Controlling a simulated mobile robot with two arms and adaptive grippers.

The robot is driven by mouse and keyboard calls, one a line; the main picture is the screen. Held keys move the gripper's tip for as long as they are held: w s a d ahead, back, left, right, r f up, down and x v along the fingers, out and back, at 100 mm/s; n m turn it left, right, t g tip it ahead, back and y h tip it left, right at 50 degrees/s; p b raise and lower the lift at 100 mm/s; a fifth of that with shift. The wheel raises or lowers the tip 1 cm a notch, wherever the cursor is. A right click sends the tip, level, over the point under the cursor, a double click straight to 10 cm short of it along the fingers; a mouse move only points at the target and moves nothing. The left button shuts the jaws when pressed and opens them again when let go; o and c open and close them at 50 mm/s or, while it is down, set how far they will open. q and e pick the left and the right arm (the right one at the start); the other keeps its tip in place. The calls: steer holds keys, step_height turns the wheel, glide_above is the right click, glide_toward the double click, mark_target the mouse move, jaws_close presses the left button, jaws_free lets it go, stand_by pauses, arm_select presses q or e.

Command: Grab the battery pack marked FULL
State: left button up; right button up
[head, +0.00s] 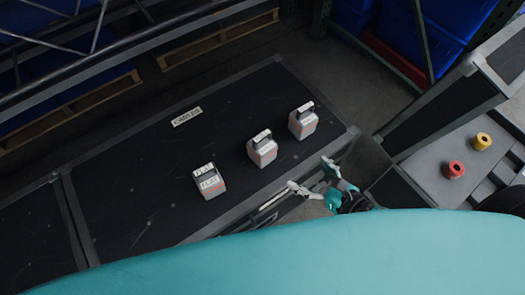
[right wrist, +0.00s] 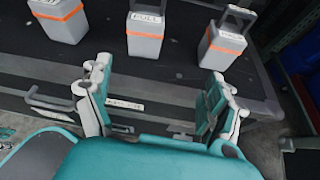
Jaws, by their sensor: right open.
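Three grey battery packs with orange bands stand on the black case top. The middle pack (head: 262,152) reads FULL on its label in the right wrist view (right wrist: 145,42). The left pack (head: 211,186) seems to read FLAT; it also shows in the right wrist view (right wrist: 62,24). The right pack (head: 303,126) has a label too small to read, also in the right wrist view (right wrist: 224,42). My right gripper (head: 311,175) is open and empty at the case's front edge, apart from the packs. The FULL pack lies ahead between its fingers (right wrist: 160,75). My left gripper is out of view.
A CABLES label (head: 187,117) lies on the case top (head: 130,180), which is mostly clear. A grey surface at the right holds a red roll (head: 453,170) and a yellow roll (head: 481,141). A handle (right wrist: 52,108) sits on the case's front.

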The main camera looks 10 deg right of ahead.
mark_target(262, 147)
steer(key=w+a, duration=0.2)
steer(key=w, duration=0.1)
steer(key=w+a+f+n, duration=0.1)
steer(key=w+a, duration=0.1)
steer(key=w, duration=0.1)
steer(key=w+a+n+y, duration=0.1)
steer(key=w+a, duration=0.1)
steer(key=shift+w+a+f+p, duration=0.3)
steer(key=shift+w, duration=0.1)
steer(key=shift+s+a+f+x, duration=0.15)
steer(key=shift+x, duration=1.45)
steer(key=shift+s+a+f+x, duration=0.1)
steer(key=shift+x, duration=1.45)
steer(key=c, duration=1.5)
steer(key=shift+w+r, duration=0.1)
steer(key=shift+c, duration=1.1)
